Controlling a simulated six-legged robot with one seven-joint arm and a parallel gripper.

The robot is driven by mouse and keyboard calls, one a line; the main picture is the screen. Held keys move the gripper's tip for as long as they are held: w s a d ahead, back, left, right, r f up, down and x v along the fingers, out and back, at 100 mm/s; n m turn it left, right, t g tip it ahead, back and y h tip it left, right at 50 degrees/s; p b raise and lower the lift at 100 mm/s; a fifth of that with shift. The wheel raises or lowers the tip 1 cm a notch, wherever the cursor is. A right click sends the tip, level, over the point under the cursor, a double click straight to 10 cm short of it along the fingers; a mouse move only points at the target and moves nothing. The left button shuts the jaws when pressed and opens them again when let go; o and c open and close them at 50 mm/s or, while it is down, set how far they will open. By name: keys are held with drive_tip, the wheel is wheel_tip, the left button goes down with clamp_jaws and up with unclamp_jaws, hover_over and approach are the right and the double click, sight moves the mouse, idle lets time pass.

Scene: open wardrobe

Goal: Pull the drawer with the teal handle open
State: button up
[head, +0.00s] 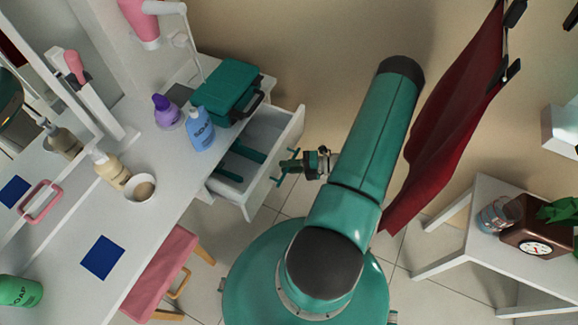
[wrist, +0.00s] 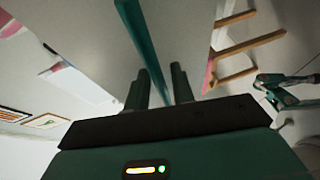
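The white drawer (head: 281,150) under the vanity top is partly out, and its inside shows in the head view. A teal handle bar shows in the wrist view (wrist: 142,42), running down the pale drawer front toward my gripper. My gripper (head: 289,164) is just right of the drawer front in the head view. In the wrist view its two dark green fingers (wrist: 159,88) stand apart, one on each side of the bar, with a gap between them. Contact with the bar cannot be told.
On the vanity top (head: 150,215) stand a teal case (head: 225,92), a blue bottle (head: 200,132), a purple bottle (head: 166,110) and a cup (head: 139,189). A pink stool (head: 163,270) is below. A red cloth (head: 450,120) hangs right of my arm. A white side table (head: 485,250) stands right.

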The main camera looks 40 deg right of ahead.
clamp_jaws()
drive_tip(key=s+d, duration=0.2)
drive_tip(key=s, duration=0.4)
drive_tip(key=shift+s+d, duration=0.25)
drive_tip(key=shift+s, duration=0.05)
drive_tip(key=shift+o, duration=1.3)
unclamp_jaws()
